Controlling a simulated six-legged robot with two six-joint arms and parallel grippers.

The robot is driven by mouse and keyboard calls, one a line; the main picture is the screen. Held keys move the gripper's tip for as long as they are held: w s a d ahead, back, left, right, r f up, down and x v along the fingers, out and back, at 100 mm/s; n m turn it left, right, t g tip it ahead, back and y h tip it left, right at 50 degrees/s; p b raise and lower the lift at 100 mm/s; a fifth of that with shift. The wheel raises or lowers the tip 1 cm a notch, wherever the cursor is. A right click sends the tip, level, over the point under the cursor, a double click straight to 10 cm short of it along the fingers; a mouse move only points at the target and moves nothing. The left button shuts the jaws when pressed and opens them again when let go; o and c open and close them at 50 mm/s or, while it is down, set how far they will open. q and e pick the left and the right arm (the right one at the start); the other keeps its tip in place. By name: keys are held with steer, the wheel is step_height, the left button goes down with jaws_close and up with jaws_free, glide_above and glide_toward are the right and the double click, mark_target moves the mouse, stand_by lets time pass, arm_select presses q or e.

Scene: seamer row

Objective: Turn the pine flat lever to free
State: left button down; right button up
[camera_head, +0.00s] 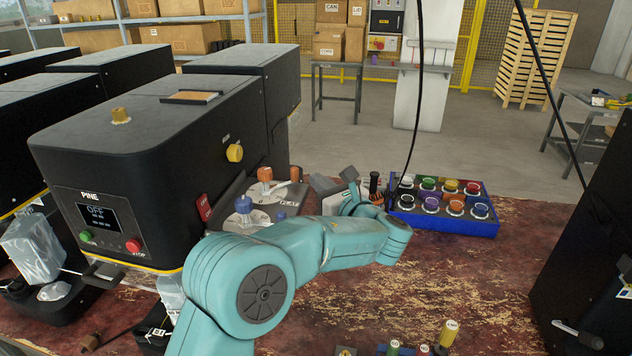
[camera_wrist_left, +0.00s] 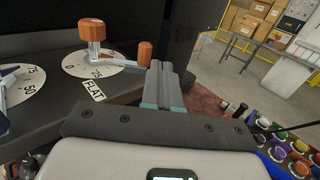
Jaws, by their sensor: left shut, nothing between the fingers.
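The machine marked PINE (camera_head: 150,150) stands at the left, its screen reading OFF. The flat lever (camera_head: 265,176) is orange and sits on a white dial beside it; in the left wrist view the lever (camera_wrist_left: 92,32) has an upright orange hub and an arm running right to an orange end knob (camera_wrist_left: 145,53). The FLAT label (camera_wrist_left: 94,90) lies in front of that dial. My left gripper (camera_wrist_left: 159,70) is shut and empty, its fingertips just right of the end knob; I cannot tell whether they touch. It also shows in the head view (camera_head: 316,183). My right gripper is out of view.
A second lever, blue (camera_head: 244,205), stands on a nearer dial. A blue tray (camera_head: 440,226) of coloured round pieces is right of my left gripper. Small labelled pieces (camera_head: 446,333) stand at the front edge. The red-brown tabletop (camera_head: 470,285) is clear at centre right.

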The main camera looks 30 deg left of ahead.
arm_select(q)
steer(key=s+d+b, duration=0.2)
steer(key=d, duration=0.8)
steer(key=shift+s, duration=0.4)
